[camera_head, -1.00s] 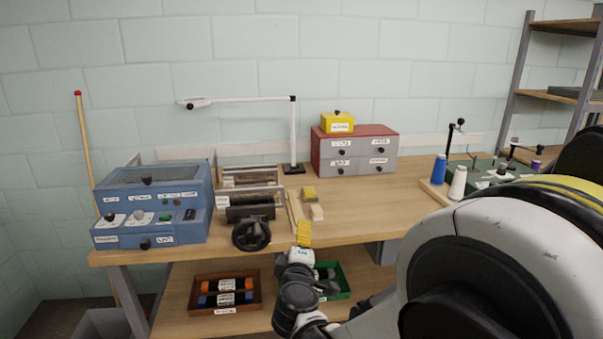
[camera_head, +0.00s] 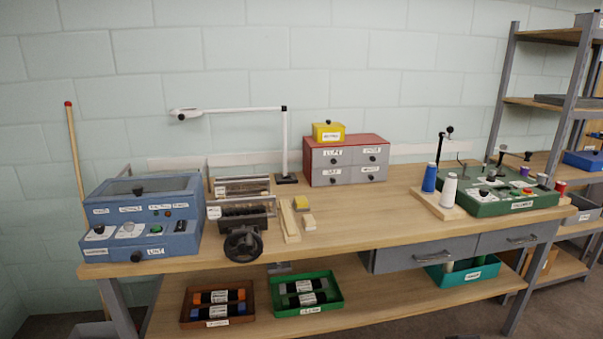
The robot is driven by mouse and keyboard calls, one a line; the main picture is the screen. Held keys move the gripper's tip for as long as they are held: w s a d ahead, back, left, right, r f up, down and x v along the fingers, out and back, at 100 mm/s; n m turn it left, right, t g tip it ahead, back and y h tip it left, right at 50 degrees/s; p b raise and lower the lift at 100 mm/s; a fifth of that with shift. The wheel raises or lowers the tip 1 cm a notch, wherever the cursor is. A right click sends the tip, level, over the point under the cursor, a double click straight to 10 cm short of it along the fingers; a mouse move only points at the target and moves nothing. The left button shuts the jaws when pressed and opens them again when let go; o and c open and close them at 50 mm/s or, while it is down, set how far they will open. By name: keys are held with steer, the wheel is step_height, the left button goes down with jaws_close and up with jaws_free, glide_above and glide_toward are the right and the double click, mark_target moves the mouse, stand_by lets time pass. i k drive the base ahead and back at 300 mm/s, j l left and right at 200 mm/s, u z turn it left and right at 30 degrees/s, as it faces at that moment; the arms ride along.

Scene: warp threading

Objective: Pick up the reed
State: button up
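No part is clearly readable as the reed; labels are too small to read. Candidates show on the lower shelf: dark bars with orange and blue ends (camera_head: 218,297) in a brown tray (camera_head: 183,309), and dark bars with grey ends (camera_head: 300,287) in a green tray (camera_head: 336,301). On the bench, a black-wheeled frame (camera_head: 243,215) holds rods, and a flat pale wooden strip (camera_head: 290,222) lies to its right. My gripper is not in view, so whether it holds anything cannot be seen.
A blue machine (camera_head: 146,215) stands at the bench's left end. Small yellow and pale blocks (camera_head: 305,212) lie by the strip. A red-topped drawer cabinet (camera_head: 346,160) and a lamp (camera_head: 284,145) stand behind. Blue and white spools stand right on a wooden base (camera_head: 438,207). The bench middle is clear (camera_head: 370,215).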

mark_target(214, 207)
steer(key=i+j+u, duration=0.25)
steer(key=i+j, duration=0.15)
steer(key=j, duration=0.25)
steer(key=i+j+u, duration=0.2)
steer(key=i+j, duration=0.25)
steer(key=j, duration=0.1)
